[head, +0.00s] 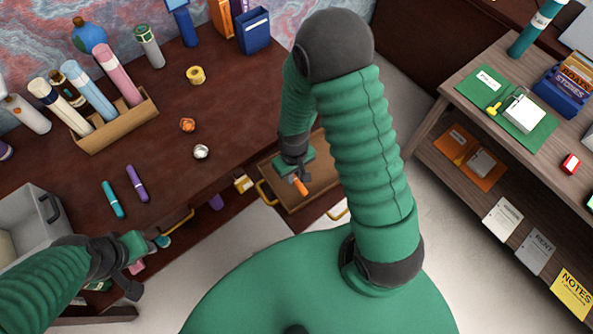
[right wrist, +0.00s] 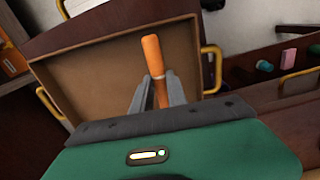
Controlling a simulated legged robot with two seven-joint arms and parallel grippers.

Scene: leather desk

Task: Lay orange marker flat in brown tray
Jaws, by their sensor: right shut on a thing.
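The orange marker (right wrist: 152,55) is held between the two fingers of my right gripper (right wrist: 158,90), which is shut on it. The marker also shows in the head view (head: 300,187), at the tip of the right gripper (head: 297,175). The brown tray (head: 267,176), with yellow handles, lies below and around the gripper in the head view. In the right wrist view the tray (right wrist: 85,85) is behind the marker; whether the marker touches its floor I cannot tell. My left gripper (head: 140,265) is at the lower left beside the desk edge; its fingers are unclear.
The dark desk (head: 230,110) holds a teal marker (head: 113,199), a purple marker (head: 137,183), a yellow tape roll (head: 195,75) and a wooden holder of tubes (head: 115,130). A grey bin (head: 25,215) stands at left. A shelf (head: 440,130) with folders stands at right.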

